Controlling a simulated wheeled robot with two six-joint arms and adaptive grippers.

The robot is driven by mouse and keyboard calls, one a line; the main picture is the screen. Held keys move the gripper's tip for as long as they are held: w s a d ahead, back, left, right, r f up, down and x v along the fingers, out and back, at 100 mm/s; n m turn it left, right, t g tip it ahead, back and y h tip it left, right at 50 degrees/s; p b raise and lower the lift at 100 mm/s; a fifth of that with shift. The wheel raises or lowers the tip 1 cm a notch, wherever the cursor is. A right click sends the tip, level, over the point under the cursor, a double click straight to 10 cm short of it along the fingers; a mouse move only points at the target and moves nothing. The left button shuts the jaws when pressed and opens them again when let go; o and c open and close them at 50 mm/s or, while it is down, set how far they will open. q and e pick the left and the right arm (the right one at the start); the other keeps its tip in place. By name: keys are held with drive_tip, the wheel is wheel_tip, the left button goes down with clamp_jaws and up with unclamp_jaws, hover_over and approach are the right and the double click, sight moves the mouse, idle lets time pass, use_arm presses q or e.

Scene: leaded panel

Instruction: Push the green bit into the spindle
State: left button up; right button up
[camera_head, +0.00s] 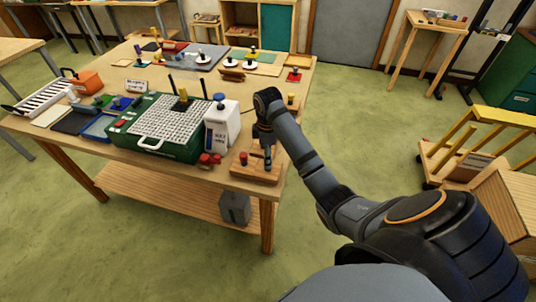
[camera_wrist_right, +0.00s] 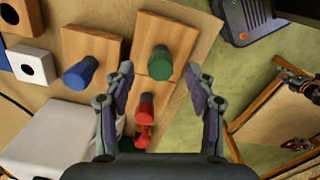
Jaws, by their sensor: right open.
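The green bit (camera_wrist_right: 160,62) stands in a wooden block (camera_wrist_right: 170,30) in the right wrist view, its round end toward the camera. My right gripper (camera_wrist_right: 160,72) is open, its two fingers spread to either side of the view with the green bit ahead between them. I cannot tell whether the fingertips reach down beside it. In the head view my right gripper (camera_head: 264,138) points down over the wooden block (camera_head: 250,175) at the table's near right corner. I cannot make out the spindle for certain. My left gripper is not in view.
A blue bit (camera_wrist_right: 80,72) stands in a neighbouring block, and red pieces (camera_wrist_right: 144,108) lie close to the right gripper's left finger. A white bottle (camera_head: 222,125) and a green case (camera_head: 160,128) stand left of my arm. Open floor lies right of the table.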

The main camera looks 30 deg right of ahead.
wheel_tip(320, 180, down, 3)
drive_tip(key=shift+b, duration=0.5)
drive_tip(key=shift+f+p, duration=0.65)
drive_tip(key=shift+p, duration=0.15)
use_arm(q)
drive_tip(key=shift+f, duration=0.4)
use_arm(e)
drive_tip(key=shift+c, duration=0.2)
clamp_jaws()
